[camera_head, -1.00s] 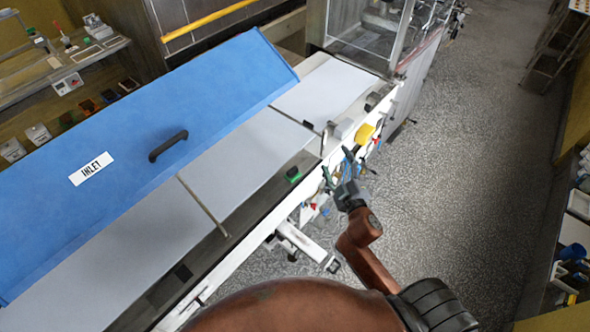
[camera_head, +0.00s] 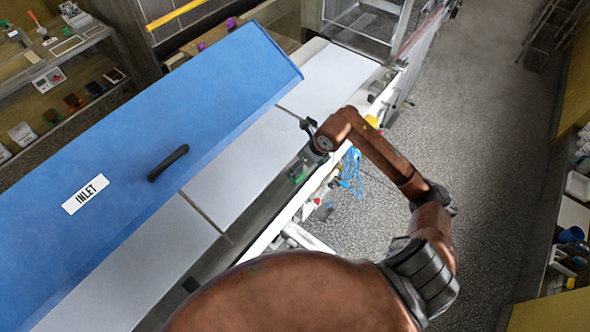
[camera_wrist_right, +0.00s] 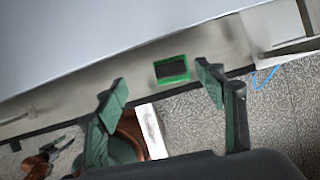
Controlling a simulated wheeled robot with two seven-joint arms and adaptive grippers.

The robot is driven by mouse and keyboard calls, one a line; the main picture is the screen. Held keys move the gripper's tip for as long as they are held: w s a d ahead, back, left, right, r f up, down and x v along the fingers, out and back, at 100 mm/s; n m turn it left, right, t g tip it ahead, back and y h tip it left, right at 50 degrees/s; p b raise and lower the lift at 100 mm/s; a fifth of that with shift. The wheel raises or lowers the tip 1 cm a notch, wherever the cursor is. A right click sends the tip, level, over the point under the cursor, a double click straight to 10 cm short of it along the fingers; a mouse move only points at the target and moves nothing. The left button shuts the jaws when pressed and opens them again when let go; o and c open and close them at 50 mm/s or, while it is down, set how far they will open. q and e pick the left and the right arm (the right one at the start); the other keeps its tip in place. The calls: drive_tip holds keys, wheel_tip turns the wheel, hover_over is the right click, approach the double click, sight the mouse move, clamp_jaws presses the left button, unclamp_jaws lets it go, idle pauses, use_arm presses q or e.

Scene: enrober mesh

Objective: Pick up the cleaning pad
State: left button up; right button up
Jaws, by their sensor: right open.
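A small black block with a green border, which looks like the cleaning pad (camera_head: 298,171), lies on the narrow grey ledge beside the white belt. It also shows in the right wrist view (camera_wrist_right: 172,69), just beyond and between the fingertips. My right gripper (camera_wrist_right: 161,83) is open, with its two green fingers apart and nothing between them. In the head view my right gripper (camera_head: 307,126) is mostly hidden by its brown wrist, over the machine's edge close to the pad. My left gripper is not in view.
The white belt (camera_head: 235,165) runs beside the ledge, under a blue hinged cover (camera_head: 130,150) with a black handle (camera_head: 168,163). Blue cable (camera_head: 351,170) hangs at the machine's outer side, near a yellow item (camera_head: 373,121). The floor (camera_head: 460,170) to the right is clear.

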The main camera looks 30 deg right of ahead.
sight(300, 176)
drive_tip(key=shift+w+d+f+p, duration=0.2)
drive_tip(key=shift+d+f, duration=0.1)
drive_tip(key=shift+f, duration=0.45)
drive_tip(key=shift+w+d+f+p, duration=0.15)
drive_tip(key=shift+d+f, duration=0.1)
drive_tip(key=shift+f, duration=0.45)
drive_tip(key=p+x, duration=0.1)
drive_tip(key=x, duration=0.3)
drive_tip(key=shift+f, duration=0.45)
drive_tip(key=shift+c, duration=0.5)
drive_tip(key=c, duration=1.1)
